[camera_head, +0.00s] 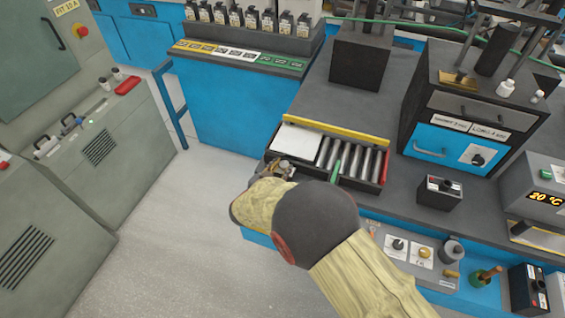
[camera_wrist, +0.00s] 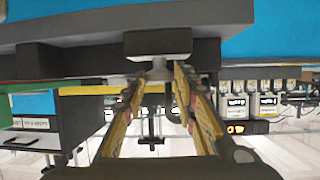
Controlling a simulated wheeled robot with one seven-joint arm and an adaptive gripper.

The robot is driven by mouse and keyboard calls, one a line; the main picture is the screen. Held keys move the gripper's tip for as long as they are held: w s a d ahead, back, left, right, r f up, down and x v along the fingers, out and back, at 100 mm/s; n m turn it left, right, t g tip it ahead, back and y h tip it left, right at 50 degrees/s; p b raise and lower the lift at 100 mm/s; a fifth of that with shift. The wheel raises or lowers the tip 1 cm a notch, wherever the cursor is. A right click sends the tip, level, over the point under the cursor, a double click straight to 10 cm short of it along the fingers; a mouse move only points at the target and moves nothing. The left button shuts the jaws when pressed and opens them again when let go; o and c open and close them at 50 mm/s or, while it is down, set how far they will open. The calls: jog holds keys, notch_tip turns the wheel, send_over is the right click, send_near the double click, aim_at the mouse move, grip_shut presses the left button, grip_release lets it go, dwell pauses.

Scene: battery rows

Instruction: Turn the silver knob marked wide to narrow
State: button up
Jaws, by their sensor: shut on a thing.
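My gripper (camera_head: 274,170) is at the left front corner of a dark tray (camera_head: 262,160) with a row of silver rollers (camera_head: 370,162). In the wrist view its two yellow-padded fingers (camera_wrist: 162,80) close in on a small silver-grey knob (camera_wrist: 158,72). The knob sticks out from a dark block (camera_wrist: 158,44). The gripper is shut on this knob. In the head view the gripper and wrist hide the knob. No wide or narrow marking can be read on or around it.
A yellow bar (camera_head: 336,128) runs behind the tray, and a red end piece (camera_head: 385,168) closes its right side. A front panel (camera_head: 440,284) with several other knobs lies to the right of my forearm. Grey cabinets (camera_head: 115,145) stand left, with open floor (camera_head: 165,240) between.

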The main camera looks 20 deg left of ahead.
jog(key=shift+a+m+h+p, duration=0.2)
jog(key=shift+m+h+p, duration=0.75)
jog(key=shift+h, duration=0.25)
jog(key=shift+m, duration=0.25)
jog(key=o, duration=0.8)
jog(key=shift+o, duration=0.2)
jog(key=v, duration=1.2)
jog(key=shift+w+a+r, duration=0.2)
jog(key=shift+a+r, duration=0.05)
